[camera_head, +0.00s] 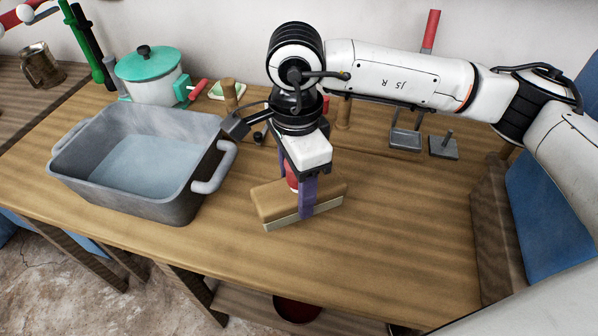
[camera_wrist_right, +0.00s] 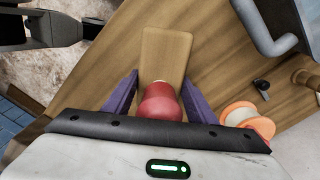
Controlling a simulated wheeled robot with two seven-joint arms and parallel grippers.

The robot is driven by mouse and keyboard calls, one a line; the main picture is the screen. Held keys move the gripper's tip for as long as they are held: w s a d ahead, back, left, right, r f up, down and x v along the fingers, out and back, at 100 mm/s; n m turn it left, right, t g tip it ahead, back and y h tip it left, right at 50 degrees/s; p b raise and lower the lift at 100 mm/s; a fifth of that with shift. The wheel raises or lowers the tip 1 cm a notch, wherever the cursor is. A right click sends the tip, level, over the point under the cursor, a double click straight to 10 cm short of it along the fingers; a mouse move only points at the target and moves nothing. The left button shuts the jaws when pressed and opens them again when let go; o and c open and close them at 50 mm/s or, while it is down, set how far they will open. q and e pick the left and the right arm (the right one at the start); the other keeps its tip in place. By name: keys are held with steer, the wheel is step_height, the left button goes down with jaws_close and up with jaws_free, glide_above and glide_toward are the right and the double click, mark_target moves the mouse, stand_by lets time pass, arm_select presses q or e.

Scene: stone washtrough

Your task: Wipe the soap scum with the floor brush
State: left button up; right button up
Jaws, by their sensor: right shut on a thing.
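My right gripper (camera_head: 298,190) is shut on the floor brush (camera_head: 268,203), its purple fingers on either side of the red handle. The brush has a light wooden block with pale bristles facing down. It is over the wooden table, right of the grey trough; I cannot tell if the bristles touch the table. In the right wrist view the block (camera_wrist_right: 165,58) points away beyond the red grip (camera_wrist_right: 160,103), between the gripper's fingers (camera_wrist_right: 159,94). I cannot make out any soap scum; the arm and brush hide part of the table. My left gripper is not in view.
A grey trough (camera_head: 172,207) with a pale bluish inside stands left of the brush. A teal-lidded pot (camera_head: 150,88), a sponge dish (camera_head: 228,90) and dustpan-like tools (camera_head: 405,139) are behind. An orange-and-white spool (camera_wrist_right: 240,115) is near the gripper. The table's front right is clear.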

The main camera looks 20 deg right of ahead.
steer(key=shift+r+p, duration=0.35)
steer(key=shift+r, duration=0.8)
